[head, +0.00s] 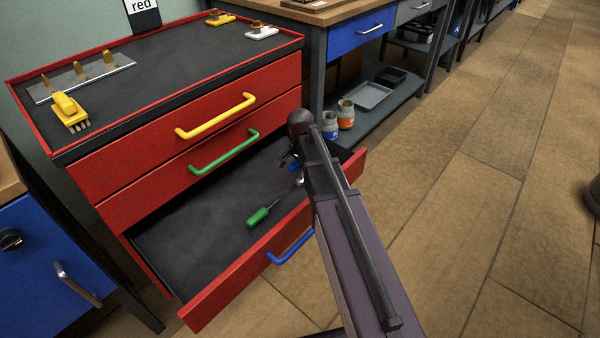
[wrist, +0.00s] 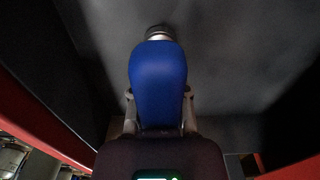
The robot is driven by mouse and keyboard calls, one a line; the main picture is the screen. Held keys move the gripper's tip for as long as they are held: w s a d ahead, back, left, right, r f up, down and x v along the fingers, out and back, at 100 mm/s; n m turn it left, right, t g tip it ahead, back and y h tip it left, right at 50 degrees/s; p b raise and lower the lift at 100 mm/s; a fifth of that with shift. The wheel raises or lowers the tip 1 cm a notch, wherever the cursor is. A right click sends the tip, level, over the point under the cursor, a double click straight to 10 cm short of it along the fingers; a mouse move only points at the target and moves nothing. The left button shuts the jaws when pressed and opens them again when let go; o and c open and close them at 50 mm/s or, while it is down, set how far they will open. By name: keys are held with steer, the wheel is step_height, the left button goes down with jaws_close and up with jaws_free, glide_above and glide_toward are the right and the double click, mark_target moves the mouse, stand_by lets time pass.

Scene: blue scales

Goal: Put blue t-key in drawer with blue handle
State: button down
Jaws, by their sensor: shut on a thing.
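The drawer with the blue handle (head: 290,246) is the bottom one of the red cabinet and stands pulled open; its dark floor (head: 190,232) shows in the head view. My gripper (head: 290,163) is inside the drawer's right part, mostly hidden behind my arm in the head view. In the wrist view my gripper (wrist: 160,108) is shut on the blue t-key (wrist: 158,78), with a finger on each side of its blue handle. A metal end shows beyond the handle. The dark drawer floor lies behind it. I cannot tell whether the key touches the floor.
A green-handled screwdriver (head: 260,215) lies in the same drawer. Drawers with a yellow handle (head: 216,117) and a green handle (head: 224,152) above are shut. A yellow brush (head: 70,110) lies on the cabinet top.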

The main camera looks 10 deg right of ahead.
steer(key=shift+f, duration=0.15)
steer(key=c, duration=0.6)
jaws_free()
step_height(320, 180, up, 12)
steer(key=p, duration=1.2)
steer(key=shift+r, duration=0.2)
stand_by(0.4)
steer(key=s+n, duration=0.3)
steer(key=s, duration=0.2)
steer(key=s+n, duration=0.3)
steer(key=s, duration=0.2)
steer(key=s+n, duration=0.3)
steer(key=s, duration=0.2)
steer(key=shift+a, duration=0.15)
steer(key=shift+s+n, duration=0.45)
steer(key=shift+n, duration=0.25)
